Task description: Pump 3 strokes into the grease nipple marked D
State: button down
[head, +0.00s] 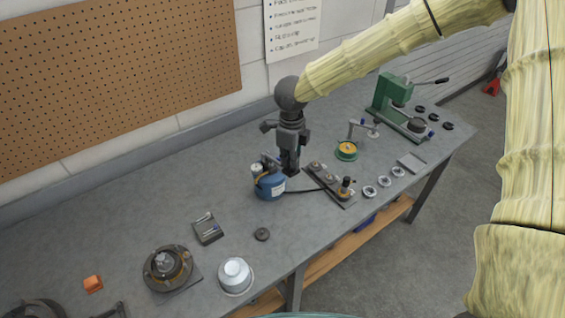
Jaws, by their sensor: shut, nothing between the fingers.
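A blue grease pump (271,187) with a pale label stands near the middle of the bench. A dark hose (303,190) runs from it to the right, to a dark plate (325,184) carrying several small fittings. A taller brass-and-black fitting (346,187) stands at the plate's near end. The letters by the nipples are too small to read, so I cannot tell which is D or where the hose ends. My gripper (291,170) points down, shut and empty, just right of the pump's top; I cannot tell whether it touches the pump or its lever.
A green press (391,95) stands at the far right end of the bench (130,231). A green round dish (347,151) and several metal rings (384,181) lie around the plate.

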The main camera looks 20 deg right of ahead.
aim_at(292, 173)
jog(key=shift+f, duration=0.1)
jog(key=shift+s+d+f+b, duration=0.1)
jog(key=shift+s+f+b, duration=0.05)
jog(key=shift+f, duration=0.4)
jog(key=shift+s+d+f+b, duration=0.1)
jog(key=shift+f+b, duration=0.05)
jog(key=shift+f, duration=0.5)
jog(key=shift+s+f+b, duration=0.2)
jog(key=shift+f+b, duration=0.15)
jog(key=shift+f, duration=0.75)
